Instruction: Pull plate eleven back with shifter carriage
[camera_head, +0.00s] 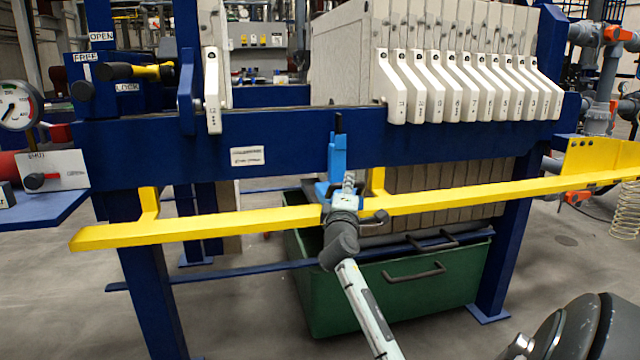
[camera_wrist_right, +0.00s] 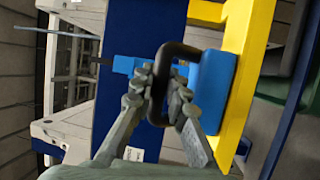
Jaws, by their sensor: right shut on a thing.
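The shifter carriage (camera_head: 330,190) is a light blue block on the yellow rail, with a blue upright and black tip rising in front of the blue beam. My right gripper (camera_head: 348,196) is at the carriage, shut on its black handle; the wrist view shows the grey fingers (camera_wrist_right: 162,90) around the black handle bar (camera_wrist_right: 157,112). Plate eleven (camera_head: 391,85) appears to be the leftmost white-handled plate of the right-hand stack; its number is small. The carriage stands left of and below it. Plate twelve (camera_head: 212,90) hangs alone at the left. My left gripper is not in view.
The yellow rail (camera_head: 230,224) runs across the front of the blue press beam (camera_head: 280,130). A wide gap lies between plate twelve and the stack. A green bin (camera_head: 420,295) stands below. A lever (camera_head: 140,71) and gauge (camera_head: 17,104) are at left.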

